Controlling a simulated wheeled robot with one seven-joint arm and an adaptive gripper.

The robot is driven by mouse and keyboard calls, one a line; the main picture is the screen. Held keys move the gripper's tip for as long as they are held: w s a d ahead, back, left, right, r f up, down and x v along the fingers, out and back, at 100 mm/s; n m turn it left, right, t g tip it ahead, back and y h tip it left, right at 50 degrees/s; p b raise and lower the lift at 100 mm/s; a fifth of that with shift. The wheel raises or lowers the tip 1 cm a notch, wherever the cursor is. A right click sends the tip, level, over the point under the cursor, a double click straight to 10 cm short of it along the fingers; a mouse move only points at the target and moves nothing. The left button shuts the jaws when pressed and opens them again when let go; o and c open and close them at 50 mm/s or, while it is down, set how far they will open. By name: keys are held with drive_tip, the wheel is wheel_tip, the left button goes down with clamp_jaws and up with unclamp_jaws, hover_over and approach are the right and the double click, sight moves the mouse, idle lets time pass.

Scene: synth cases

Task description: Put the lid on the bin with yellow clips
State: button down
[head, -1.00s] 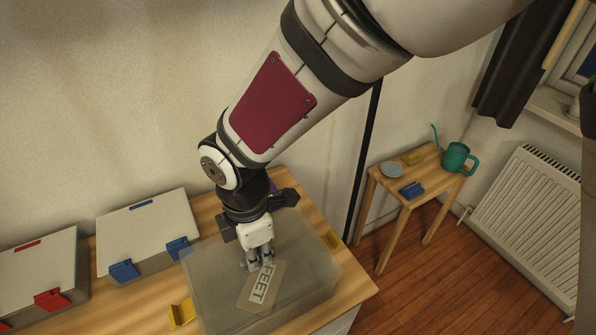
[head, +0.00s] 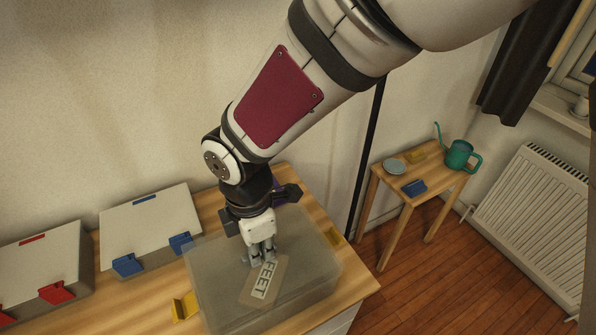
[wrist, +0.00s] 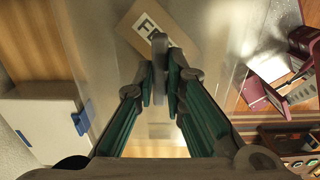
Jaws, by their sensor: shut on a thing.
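The bin with yellow clips stands on the wooden table under my gripper. A brown label reading FEET (head: 264,280) shows by the fingers. My gripper (head: 262,258) is shut on a narrow grey part, seemingly the lid's handle (wrist: 160,70). I cannot tell whether the lid rests on the rim.
A lidded bin with blue clips (head: 150,222) and one with red clips (head: 45,262) stand to the left. A small side table (head: 430,182) at right holds a green watering can (head: 459,155), a plate and a blue block. A radiator (head: 530,220) stands further right.

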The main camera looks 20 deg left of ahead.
drive_tip(key=shift+f+b, duration=0.7)
drive_tip(key=shift+f, duration=0.3)
idle(0.4)
drive_tip(key=c, duration=1.6)
unclamp_jaws()
drive_tip(key=shift+o, duration=0.2)
drive_tip(key=shift+r, duration=0.1)
wheel_tip(320, 180, up, 12)
